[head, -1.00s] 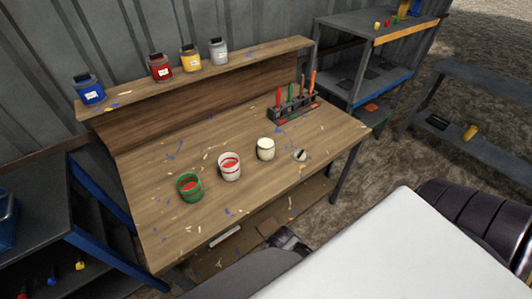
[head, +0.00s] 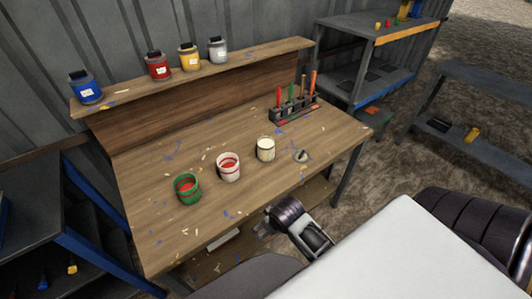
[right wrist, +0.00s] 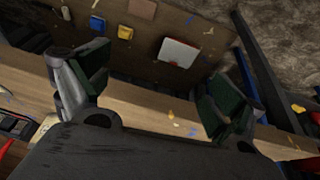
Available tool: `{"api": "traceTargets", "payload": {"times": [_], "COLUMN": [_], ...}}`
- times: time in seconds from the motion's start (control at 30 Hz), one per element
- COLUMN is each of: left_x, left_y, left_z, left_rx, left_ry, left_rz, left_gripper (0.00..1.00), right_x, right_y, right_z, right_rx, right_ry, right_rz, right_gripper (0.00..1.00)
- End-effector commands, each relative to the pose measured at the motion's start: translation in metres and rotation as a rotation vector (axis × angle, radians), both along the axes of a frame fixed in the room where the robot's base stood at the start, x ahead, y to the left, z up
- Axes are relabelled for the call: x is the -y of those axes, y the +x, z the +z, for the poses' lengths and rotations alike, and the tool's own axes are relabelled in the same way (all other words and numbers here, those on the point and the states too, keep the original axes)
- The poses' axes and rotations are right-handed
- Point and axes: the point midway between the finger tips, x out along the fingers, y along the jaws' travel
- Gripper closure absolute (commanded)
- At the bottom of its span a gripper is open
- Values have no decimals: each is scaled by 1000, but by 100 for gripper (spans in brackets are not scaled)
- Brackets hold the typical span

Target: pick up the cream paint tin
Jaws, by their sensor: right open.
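The cream paint tin (head: 265,149) stands upright on the wooden bench (head: 240,195), towards its right side. A white tin with red paint (head: 228,167) and a green tin (head: 187,188) stand to its left. My right gripper (head: 264,223) is at the bench's front edge, in front of and below the cream tin in the head view, clear of it. In the right wrist view its two fingers (right wrist: 152,82) are spread wide with nothing between them. A pale patch at the left there is mostly hidden, and I cannot tell what it is. My left gripper is not in view.
A small round grey item (head: 300,156) lies right of the cream tin. A tool rack (head: 293,108) stands behind it. Several closed jars, such as the red one (head: 157,66), line the raised back shelf. Bare bench top lies between the tins and the front edge.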

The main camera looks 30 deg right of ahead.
Motion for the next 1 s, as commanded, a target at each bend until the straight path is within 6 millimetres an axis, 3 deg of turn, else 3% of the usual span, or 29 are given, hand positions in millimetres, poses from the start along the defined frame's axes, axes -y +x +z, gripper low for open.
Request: {"api": "traceTargets", "payload": {"times": [0.2,0.57,1.0], "left_x": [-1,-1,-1], "left_y": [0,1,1], "left_z": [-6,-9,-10], "left_rx": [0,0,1], "left_ry": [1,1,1], "left_rz": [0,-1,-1], "left_gripper": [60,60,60], "right_x": [23,57,116], "right_y": [31,77,151], "right_z": [25,45,73], "right_rx": [135,328,683], "right_ry": [-16,-35,-42], "right_rz": [-91,-205,-343], "right_gripper": [6,6,6]}}
